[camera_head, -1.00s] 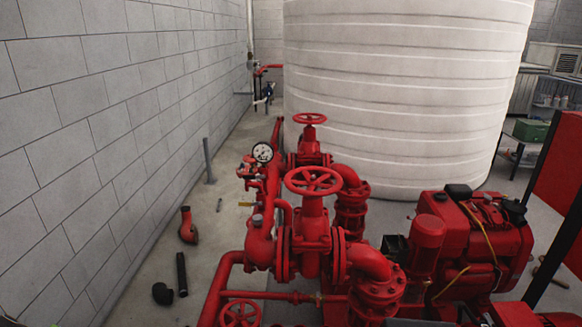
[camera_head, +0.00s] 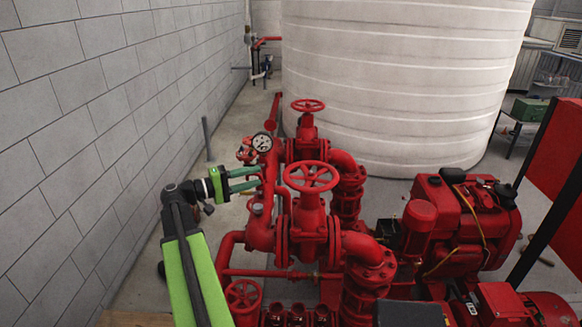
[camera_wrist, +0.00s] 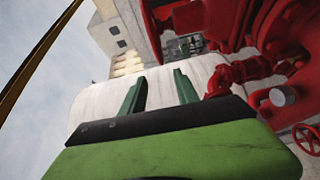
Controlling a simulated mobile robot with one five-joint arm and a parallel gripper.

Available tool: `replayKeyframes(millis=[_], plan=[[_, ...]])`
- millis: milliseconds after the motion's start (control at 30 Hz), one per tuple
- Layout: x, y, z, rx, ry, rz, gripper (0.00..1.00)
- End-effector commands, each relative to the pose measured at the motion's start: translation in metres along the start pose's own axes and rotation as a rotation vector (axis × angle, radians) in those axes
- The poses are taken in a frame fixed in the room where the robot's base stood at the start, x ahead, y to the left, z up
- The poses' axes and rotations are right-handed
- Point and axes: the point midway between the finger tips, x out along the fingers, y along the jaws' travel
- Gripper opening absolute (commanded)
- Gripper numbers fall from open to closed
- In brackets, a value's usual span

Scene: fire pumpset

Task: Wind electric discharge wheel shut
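Three red handwheels show on the pumpset in the head view: a far one (camera_head: 308,105), a middle one (camera_head: 311,178) on a large valve, and a lower front one (camera_head: 243,294). No label shows which is the electric discharge wheel. My gripper (camera_head: 260,176) is left of the middle wheel, apart from it, with its green fingers pointing right towards the red pipework. In the wrist view my gripper (camera_wrist: 160,75) has its two fingers spread with nothing between them. A red handwheel (camera_wrist: 307,138) shows at the right edge there.
A pressure gauge (camera_head: 261,142) and red pipes stand close to my gripper. A grey block wall (camera_head: 75,130) runs along the left. A red engine (camera_head: 462,215) stands at the right, and a large white tank (camera_head: 400,90) behind. Some floor is free beside the wall.

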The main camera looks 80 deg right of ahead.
Motion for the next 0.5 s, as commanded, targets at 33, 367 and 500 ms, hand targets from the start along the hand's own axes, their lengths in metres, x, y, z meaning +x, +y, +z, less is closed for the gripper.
replayKeyframes(millis=[33,367,500], plan=[[0.013,0.0,0.001,0.0,-0.004,0.0,0.37],[0.095,-0.001,0.0,0.0,-0.002,-0.001,0.37],[0.121,-0.001,-0.001,0.0,-0.001,-0.001,0.37]])
